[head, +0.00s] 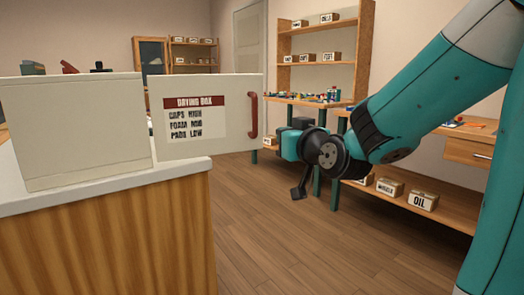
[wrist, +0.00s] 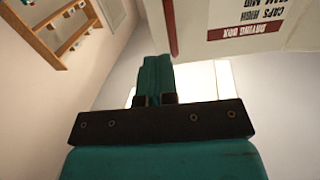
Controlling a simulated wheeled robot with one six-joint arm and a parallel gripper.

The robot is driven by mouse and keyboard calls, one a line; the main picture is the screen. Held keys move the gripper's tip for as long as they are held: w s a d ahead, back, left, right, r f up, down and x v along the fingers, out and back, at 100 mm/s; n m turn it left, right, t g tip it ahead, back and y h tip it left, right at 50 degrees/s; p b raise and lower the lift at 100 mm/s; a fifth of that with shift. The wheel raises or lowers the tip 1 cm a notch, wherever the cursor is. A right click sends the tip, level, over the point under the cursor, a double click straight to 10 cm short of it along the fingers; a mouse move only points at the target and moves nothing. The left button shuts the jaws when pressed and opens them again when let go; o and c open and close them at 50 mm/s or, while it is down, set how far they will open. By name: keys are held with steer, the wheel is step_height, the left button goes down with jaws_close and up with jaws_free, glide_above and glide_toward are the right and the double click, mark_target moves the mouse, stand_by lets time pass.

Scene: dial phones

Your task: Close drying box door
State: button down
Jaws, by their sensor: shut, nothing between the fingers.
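The drying box (head: 75,130) is a cream box on a counter at the left of the head view. Its door (head: 235,95) stands open, swung out to the right of the box, with a red-headed label on it. A red handle (head: 253,116) is on the door's right edge. My gripper (head: 289,146) is just right of the handle and slightly lower, apart from it in the picture. In the wrist view the teal fingers (wrist: 155,62) are together and empty. The door (wrist: 225,45) shows upside down at upper right there, with part of the red handle (wrist: 170,25).
The box stands on a white-topped wooden counter (head: 110,245). Behind my arm are a shelf (head: 318,75) and a workbench with labelled boxes, one reading OIL (head: 422,201). Open wooden floor (head: 265,225) lies between the counter and the bench.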

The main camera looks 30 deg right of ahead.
steer(key=p, duration=1.6)
glide_toward(262, 125)
steer(key=w, duration=0.7)
steer(key=shift+w+r, duration=0.15)
steer(key=shift+w, duration=0.2)
